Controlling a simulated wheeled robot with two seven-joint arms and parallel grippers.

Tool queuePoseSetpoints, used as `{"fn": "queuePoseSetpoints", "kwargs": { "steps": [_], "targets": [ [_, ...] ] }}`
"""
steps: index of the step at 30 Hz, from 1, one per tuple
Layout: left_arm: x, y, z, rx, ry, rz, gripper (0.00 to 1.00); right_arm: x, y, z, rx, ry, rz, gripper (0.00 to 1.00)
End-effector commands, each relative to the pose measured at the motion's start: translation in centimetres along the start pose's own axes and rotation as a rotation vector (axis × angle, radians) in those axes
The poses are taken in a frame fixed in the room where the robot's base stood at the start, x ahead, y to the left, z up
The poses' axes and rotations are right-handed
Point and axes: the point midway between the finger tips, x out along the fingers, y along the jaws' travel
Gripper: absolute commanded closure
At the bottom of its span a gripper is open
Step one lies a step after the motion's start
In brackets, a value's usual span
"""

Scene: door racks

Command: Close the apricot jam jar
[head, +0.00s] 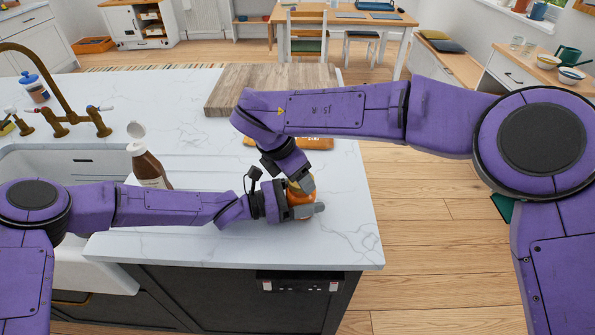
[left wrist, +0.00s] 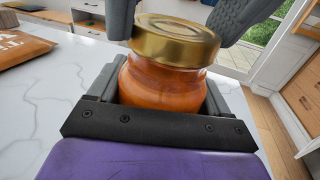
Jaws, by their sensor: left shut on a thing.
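The apricot jam jar (head: 299,197) stands near the front edge of the counter; its orange glass body (left wrist: 160,83) fills the middle of the left wrist view. A gold lid (left wrist: 175,40) sits on top of the jar; whether it is screwed tight cannot be told. My left gripper (head: 303,205) is shut around the jar's body from the left. My right gripper (head: 301,183) reaches down from above at the lid. In the left wrist view its dark fingers (left wrist: 185,20) stand on either side of the lid; whether they grip it is unclear.
A brown bottle with a white flip cap (head: 147,165) stands left of the jar, behind my left arm. A wooden board (head: 265,85) lies farther back, and an orange packet (head: 290,142) is partly hidden by my right arm. The sink (head: 75,165) is at left.

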Motion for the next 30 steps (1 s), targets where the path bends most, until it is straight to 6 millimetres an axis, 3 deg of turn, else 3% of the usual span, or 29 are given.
{"fn": "queuePoseSetpoints", "kwargs": {
  "steps": [3,4,8,11,18,21,25,30],
  "targets": [
    [0.0,0.0,0.0,0.001,0.000,0.001,0.76,0.2,0.0,-0.1,0.000,0.000,0.000,0.64],
    [0.0,0.0,0.0,0.001,0.000,0.001,1.00,0.2,0.0,-0.1,0.001,0.000,0.000,0.64],
    [0.0,0.0,0.0,0.001,0.000,0.001,1.00,0.3,0.2,-0.1,0.119,-0.001,-0.050,0.64],
    [0.0,0.0,0.0,0.001,0.000,0.001,1.00,0.4,0.6,-0.1,0.398,-0.005,-0.166,0.64],
    [0.0,0.0,0.0,0.001,0.000,0.001,1.00,0.8,1.0,0.6,1.265,-0.013,-0.534,0.64],
    [0.0,0.1,0.0,0.001,0.000,0.001,1.00,0.8,0.9,0.8,1.536,-0.016,-0.651,0.64],
    [0.0,0.1,0.0,0.000,0.000,0.001,1.00,0.9,0.9,1.0,1.729,-0.022,-0.732,0.64],
    [0.0,0.1,0.0,0.000,0.000,0.002,1.00,0.9,0.8,1.1,1.828,-0.029,-0.772,0.64]
  ]
}}
